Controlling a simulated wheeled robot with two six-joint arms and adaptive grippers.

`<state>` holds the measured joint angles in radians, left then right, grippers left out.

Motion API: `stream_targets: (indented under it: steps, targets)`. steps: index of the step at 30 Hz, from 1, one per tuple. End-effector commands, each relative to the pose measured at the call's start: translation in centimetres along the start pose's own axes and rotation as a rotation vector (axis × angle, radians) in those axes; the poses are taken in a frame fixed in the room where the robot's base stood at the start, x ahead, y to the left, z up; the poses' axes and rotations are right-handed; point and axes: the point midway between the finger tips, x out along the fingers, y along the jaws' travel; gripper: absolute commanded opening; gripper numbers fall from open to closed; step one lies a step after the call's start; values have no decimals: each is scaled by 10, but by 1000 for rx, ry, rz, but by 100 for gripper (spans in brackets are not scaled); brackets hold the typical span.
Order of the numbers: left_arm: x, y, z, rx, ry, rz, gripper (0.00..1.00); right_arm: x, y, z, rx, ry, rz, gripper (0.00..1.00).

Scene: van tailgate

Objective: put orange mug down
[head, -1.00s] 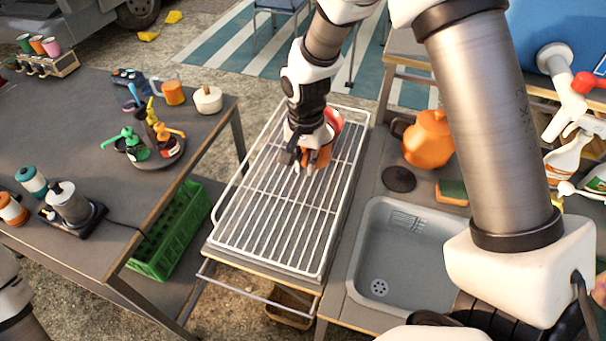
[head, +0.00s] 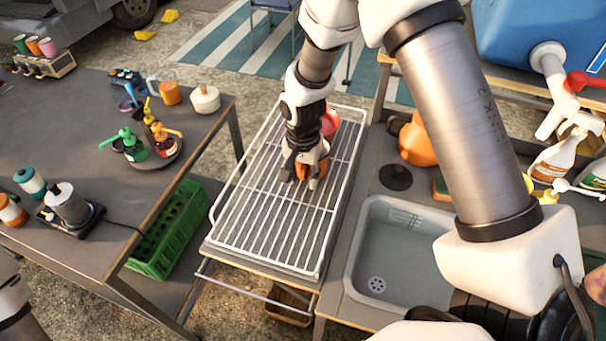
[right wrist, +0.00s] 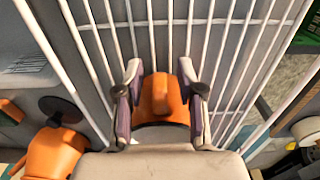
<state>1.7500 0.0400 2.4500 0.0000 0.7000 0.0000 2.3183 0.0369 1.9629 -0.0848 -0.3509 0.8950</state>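The orange mug (head: 314,172) is at my right gripper (head: 303,176), over the middle of the white wire rack (head: 262,262). In the right wrist view the mug (right wrist: 160,97) sits between the two fingers of my right gripper (right wrist: 160,78), which are closed around it. The rack bars (right wrist: 203,40) lie just beyond it. The gripper points down and hides part of the mug in the head view. I cannot tell whether the mug touches the bars. My left gripper is out of view.
A red item (head: 330,122) stands on the rack behind my right gripper. To the right are an orange teapot (head: 416,143), a dark round lid (head: 395,177) and a grey sink (head: 392,245). A cluttered table (head: 120,215) is at left. The rack's near part is clear.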

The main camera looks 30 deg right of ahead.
Motion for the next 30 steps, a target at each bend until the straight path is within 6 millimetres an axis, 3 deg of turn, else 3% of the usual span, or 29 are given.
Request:
stream_targets:
  steps: [5, 12, 18, 30]
  targets:
    - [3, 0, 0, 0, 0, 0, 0, -18, -1, -1, 1, 3, -3, 38]
    - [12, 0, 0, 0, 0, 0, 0, -79, -1, -1, -1, 5, -5, 38]
    - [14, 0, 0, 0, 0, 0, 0, -116, -1, -1, 0, 2, -3, 38]
    - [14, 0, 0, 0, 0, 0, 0, -122, 0, 0, -1, 0, 1, 38]
